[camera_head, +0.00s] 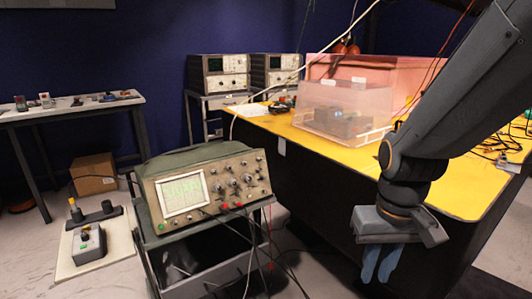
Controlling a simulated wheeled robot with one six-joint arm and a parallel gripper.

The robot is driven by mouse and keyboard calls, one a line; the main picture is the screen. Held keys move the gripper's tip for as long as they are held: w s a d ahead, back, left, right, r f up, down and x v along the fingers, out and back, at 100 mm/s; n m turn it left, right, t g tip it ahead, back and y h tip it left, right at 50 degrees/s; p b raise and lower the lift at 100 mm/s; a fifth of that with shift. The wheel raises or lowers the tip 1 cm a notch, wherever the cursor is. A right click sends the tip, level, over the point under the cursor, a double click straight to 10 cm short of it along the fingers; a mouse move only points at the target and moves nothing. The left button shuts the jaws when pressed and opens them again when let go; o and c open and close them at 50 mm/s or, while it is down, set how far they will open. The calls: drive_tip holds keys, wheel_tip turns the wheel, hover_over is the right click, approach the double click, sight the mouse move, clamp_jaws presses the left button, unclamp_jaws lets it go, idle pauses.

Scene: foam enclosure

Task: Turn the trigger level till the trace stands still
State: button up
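The oscilloscope (204,184) sits tilted back on a cart at the centre left. Its lit screen (182,193) shows a greenish trace, too small to tell whether it is steady. Several knobs (233,182) are on the panel right of the screen; I cannot read which is the trigger level. Red and dark plugs with leads sit along the panel's lower edge. My gripper (380,263) hangs at the right with its two blue fingers pointing down, well to the right of the oscilloscope and touching nothing visible. The fingers are close together, and the gap between them is unclear.
A yellow-topped bench (440,188) with a clear box (345,110) stands behind my arm. Cables (262,245) hang before the cart (215,277). A control box (88,244) lies on a board at left. More instruments (220,75) stand behind. Floor between gripper and cart looks mostly open.

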drive_tip(key=w+r+n+t+p, duration=0.35)
drive_tip(key=w+n+p, duration=0.2)
drive_tip(key=w, duration=0.65)
drive_tip(key=n+t+y+p, duration=0.85)
drive_tip(key=n+p, duration=0.45)
drive_tip(key=p, duration=0.4)
approach(260, 160)
drive_tip(key=shift+y, duration=0.35)
drive_tip(key=p+x, duration=0.1)
drive_tip(key=x, duration=0.6)
drive_tip(key=shift+w+f+p, duration=0.15)
drive_tip(key=shift+w+p, duration=0.15)
drive_tip(key=shift+p, duration=0.1)
clamp_jaws()
